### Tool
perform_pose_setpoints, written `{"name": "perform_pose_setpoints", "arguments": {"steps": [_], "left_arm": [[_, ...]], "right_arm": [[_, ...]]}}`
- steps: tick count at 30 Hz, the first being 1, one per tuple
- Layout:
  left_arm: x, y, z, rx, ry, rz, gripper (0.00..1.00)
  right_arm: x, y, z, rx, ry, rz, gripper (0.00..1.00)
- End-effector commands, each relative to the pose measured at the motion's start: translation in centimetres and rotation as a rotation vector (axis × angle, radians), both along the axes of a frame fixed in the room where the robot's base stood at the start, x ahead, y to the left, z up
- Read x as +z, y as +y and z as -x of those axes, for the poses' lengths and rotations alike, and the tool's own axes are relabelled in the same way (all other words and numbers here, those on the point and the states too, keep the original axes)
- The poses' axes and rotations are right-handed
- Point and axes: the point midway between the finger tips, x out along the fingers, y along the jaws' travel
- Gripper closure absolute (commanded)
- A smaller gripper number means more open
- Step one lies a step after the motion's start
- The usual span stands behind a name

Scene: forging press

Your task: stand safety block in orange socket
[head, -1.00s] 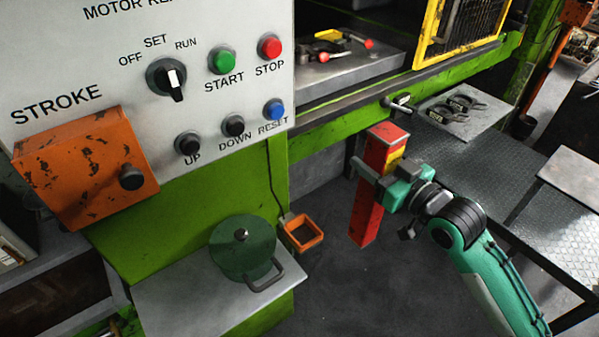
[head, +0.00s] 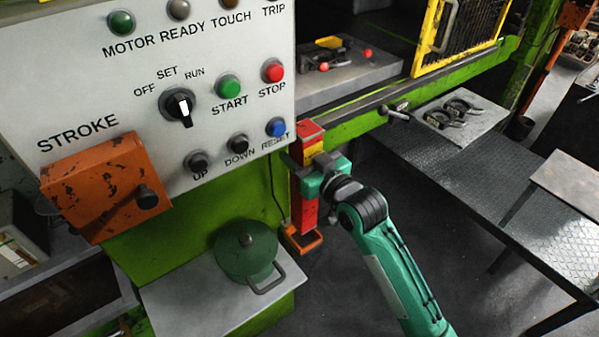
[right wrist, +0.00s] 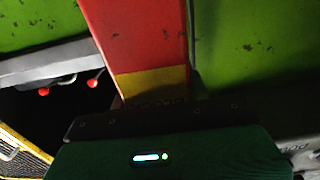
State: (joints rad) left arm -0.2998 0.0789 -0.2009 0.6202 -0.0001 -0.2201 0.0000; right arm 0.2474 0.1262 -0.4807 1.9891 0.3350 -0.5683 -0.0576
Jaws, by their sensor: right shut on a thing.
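The safety block is a tall red bar with a yellow band (head: 308,138). It stands about upright beside the right edge of the control panel. My right gripper (head: 307,172) is shut on the block around its upper part. The orange socket (head: 313,243) is at the block's lower end, on the side of the green press frame. The block's bottom overlaps the socket; I cannot tell whether it is inside or just above it. In the right wrist view the block (right wrist: 142,38) rises from the gripper (right wrist: 155,112). My left gripper is not in view.
The control panel (head: 130,85) with its buttons is close to the left of the block. A green lidded pot (head: 246,257) stands on a grey shelf (head: 165,293) left of the socket. A metal platform (head: 430,170) lies right. The dark floor in front is clear.

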Motion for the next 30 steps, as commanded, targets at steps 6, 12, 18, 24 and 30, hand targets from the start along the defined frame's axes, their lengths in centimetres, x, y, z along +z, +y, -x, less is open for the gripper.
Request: {"name": "perform_pose_setpoints", "arguments": {"steps": [6,12,18,24,30], "left_arm": [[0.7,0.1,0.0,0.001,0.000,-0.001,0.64],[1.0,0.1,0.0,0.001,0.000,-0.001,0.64],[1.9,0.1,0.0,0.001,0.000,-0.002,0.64],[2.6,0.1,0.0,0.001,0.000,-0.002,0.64],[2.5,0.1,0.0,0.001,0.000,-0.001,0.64]], "right_arm": [[-2.0,-0.1,0.0,-0.001,-0.003,-0.001,1.00],[-3.1,-0.2,0.0,0.000,-0.004,-0.002,1.00],[-5.8,-0.2,0.0,-0.001,-0.001,0.000,1.00],[-6.6,0.2,-0.1,-0.001,-0.004,-0.003,1.00],[-6.7,0.2,-0.1,-0.001,-0.005,-0.003,1.00]]}}
